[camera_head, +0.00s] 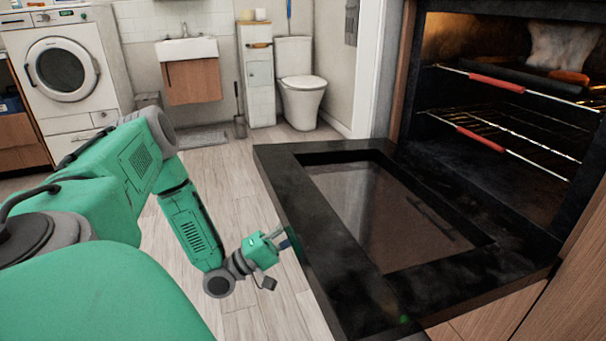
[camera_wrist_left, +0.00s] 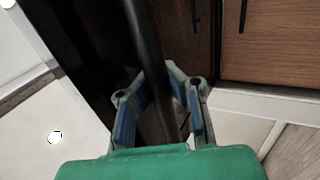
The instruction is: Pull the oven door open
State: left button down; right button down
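The black oven door (camera_head: 345,255) is lowered on its bottom hinge and lies near level in front of the oven (camera_head: 500,130). Its glass panel faces up and the oven's inside is exposed. My left gripper (camera_head: 285,240) is at the door's outer edge, low on its left side. In the left wrist view, a dark bar (camera_wrist_left: 145,35), which looks like the door handle, runs between the blue-padded fingers (camera_wrist_left: 160,105). Whether the fingers press on it is unclear. In the head view the handle is hidden behind the door's edge. My right gripper is out of view.
Two wire racks with red grips, an upper one (camera_head: 505,84) and a lower one (camera_head: 482,138), sit inside the oven. Wooden cabinet fronts (camera_head: 490,318) flank it. Open wood floor (camera_head: 225,175) lies left of the door. A washing machine (camera_head: 70,80), basin (camera_head: 187,49) and toilet (camera_head: 300,85) stand far back.

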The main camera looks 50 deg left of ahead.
pick_arm(q)
jog(key=shift+s+a+f, duration=0.3)
jog(key=shift+s+a, duration=0.05)
jog(key=shift+a, duration=0.05)
jog(key=c, duration=1.6)
grip_release()
jog(key=shift+s+a, duration=0.1)
jog(key=shift+o, duration=0.6)
jog(key=shift+s+a+r, duration=0.1)
jog(key=shift+s, duration=0.05)
jog(key=shift+a, duration=0.15)
jog(key=shift+d, duration=0.25)
jog(key=v, duration=1.2)
jog(key=shift+f, duration=0.2)
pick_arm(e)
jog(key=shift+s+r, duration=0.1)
pick_arm(q)
jog(key=shift+a+f, duration=0.1)
jog(key=shift+a, duration=0.2)
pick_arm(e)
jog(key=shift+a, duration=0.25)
